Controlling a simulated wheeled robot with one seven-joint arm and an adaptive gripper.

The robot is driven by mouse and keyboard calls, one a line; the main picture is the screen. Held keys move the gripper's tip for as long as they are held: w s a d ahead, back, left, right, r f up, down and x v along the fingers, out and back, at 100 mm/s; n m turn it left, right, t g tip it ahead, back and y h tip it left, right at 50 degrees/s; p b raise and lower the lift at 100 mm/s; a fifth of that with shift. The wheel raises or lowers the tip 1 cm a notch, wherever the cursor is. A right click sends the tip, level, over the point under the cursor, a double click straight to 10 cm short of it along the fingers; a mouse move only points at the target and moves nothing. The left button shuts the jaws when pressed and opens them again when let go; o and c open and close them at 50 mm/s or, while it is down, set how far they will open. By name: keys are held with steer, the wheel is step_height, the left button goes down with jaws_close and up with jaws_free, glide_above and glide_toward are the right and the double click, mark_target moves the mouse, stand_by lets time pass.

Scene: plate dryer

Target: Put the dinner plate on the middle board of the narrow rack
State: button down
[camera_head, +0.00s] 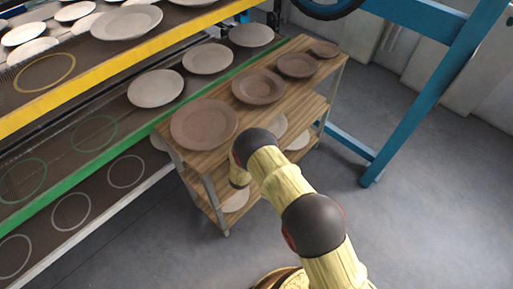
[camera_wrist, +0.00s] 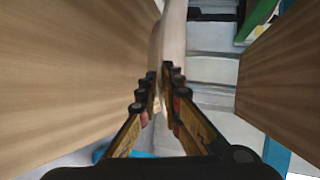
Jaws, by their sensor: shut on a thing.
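The narrow rack (camera_head: 205,160) has three wooden boards, with its top board uppermost in the head view. My gripper (camera_wrist: 160,92) is shut on the rim of a pale plate (camera_wrist: 172,35), seen edge-on in the wrist view. The plate lies between two wooden boards, one on each side of that picture; I cannot tell whether it touches either. In the head view my arm reaches into the rack's near side, and its fingers are hidden. A pale plate (camera_head: 236,201) shows low in the rack; I cannot tell if it is the held one.
Several brown plates, one large (camera_head: 204,124), stand on the top board. Pale plates (camera_head: 298,141) show lower in the rack's far part. A plate dryer with a green-edged shelf (camera_head: 93,166) stands left. A blue frame (camera_head: 418,105) stands right. The grey floor is clear.

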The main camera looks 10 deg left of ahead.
step_height(320, 180, down, 4)
steer(key=shift+f+b, duration=0.1)
steer(key=shift+b, duration=0.75)
steer(key=c, duration=2)
jaws_free()
